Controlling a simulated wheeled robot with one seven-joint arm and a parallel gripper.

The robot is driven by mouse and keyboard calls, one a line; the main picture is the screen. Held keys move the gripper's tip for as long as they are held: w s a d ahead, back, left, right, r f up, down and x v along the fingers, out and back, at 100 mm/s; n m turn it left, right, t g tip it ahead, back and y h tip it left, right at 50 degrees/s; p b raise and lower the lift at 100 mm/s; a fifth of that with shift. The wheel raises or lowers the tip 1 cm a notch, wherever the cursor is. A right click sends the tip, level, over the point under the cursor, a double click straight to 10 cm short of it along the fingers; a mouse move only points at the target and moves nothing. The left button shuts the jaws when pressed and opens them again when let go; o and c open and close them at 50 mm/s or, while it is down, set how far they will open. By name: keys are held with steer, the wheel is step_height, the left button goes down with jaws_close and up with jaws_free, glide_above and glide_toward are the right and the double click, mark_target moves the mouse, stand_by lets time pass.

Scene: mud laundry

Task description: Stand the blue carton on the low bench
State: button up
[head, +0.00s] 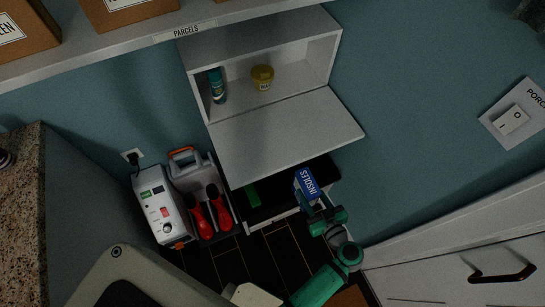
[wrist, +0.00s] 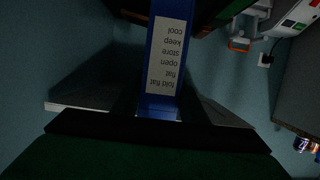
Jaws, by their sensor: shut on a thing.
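The blue carton (head: 308,183), lettered INSOLES, is at the tip of my gripper (head: 316,203) in the head view. My gripper is shut on it. In the wrist view the carton (wrist: 166,103) stretches away from the dark gripper body (wrist: 160,132), with a white printed label facing the camera. What appears to be the low bench (head: 276,203) is a white-edged unit with a dark top, under the white flap. The carton overlaps its right part in the head view; I cannot tell whether they touch. The fingertips are mostly hidden.
A white wall cabinet with its flap (head: 285,133) folded down hangs over the bench, holding a teal can (head: 217,86) and a yellow tub (head: 262,77). A green item (head: 252,195) lies on the bench's left. Red boots (head: 210,215) and a grey-white machine (head: 163,207) stand left.

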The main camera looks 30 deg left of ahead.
steer(key=shift+w+a+r, duration=0.1)
steer(key=shift+a, duration=0.1)
steer(key=w+a+f, duration=0.1)
steer(key=w, duration=0.1)
steer(key=w+a+f, duration=0.1)
steer(key=w+a, duration=0.1)
steer(key=w+a+f, duration=0.1)
steer(key=w, duration=0.1)
steer(key=shift+w+a+f, duration=0.25)
steer(key=shift+w, duration=0.1)
steer(key=w+a+f, duration=0.3)
steer(key=w+f, duration=0.1)
steer(key=f, duration=0.5)
steer(key=shift+w, duration=0.25)
steer(key=shift+f, duration=0.35)
steer(key=o, duration=1.1)
